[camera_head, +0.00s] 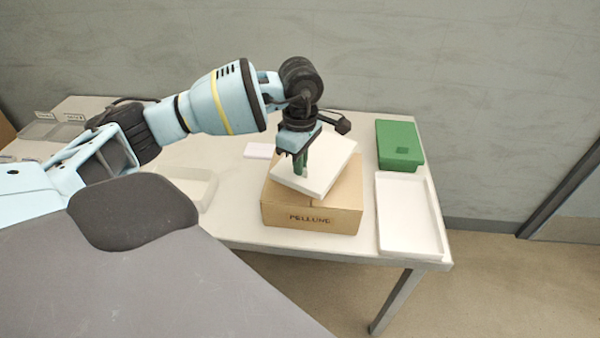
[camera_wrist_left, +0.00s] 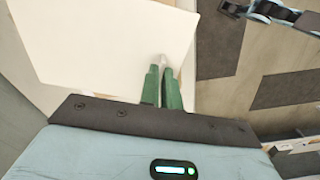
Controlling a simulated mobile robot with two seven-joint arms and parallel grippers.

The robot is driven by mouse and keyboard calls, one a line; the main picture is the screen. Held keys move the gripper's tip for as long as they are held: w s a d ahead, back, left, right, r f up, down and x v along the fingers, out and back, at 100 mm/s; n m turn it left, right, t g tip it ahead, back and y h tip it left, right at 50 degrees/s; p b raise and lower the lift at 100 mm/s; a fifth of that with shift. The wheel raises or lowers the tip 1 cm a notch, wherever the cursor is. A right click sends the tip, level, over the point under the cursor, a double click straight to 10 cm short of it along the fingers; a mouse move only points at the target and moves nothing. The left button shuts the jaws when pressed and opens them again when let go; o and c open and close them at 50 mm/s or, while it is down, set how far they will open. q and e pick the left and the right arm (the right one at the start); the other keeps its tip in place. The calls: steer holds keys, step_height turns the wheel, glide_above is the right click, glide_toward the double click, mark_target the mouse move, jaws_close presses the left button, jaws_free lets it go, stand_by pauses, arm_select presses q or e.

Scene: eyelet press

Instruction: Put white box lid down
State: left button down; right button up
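The white box lid (camera_head: 330,168) is a flat white piece above a brown cardboard box (camera_head: 312,214), turned at an angle to it. My left gripper (camera_head: 300,165) points down with its green fingers at the lid's left part. In the left wrist view the lid (camera_wrist_left: 105,40) fills the upper left, and the fingers (camera_wrist_left: 162,72) are close together at its edge, with a thin pale part between their tips. The gripper looks shut on the lid. Whether the lid touches the box top is hard to tell.
A white shallow tray (camera_head: 381,230) lies on the table's right side, with a green box (camera_head: 399,144) behind it. A pale open tray (camera_head: 205,190) is left of the cardboard box, and a small pale block (camera_head: 259,150) lies behind it. Some bare table (camera_head: 240,225) shows at the front.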

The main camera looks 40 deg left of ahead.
arm_select(q)
steer(key=shift+f, duration=1.8)
steer(key=shift+f, duration=0.4)
steer(key=c, duration=1.6)
jaws_free()
step_height(320, 180, up, 13)
steer(key=shift+f, duration=0.1)
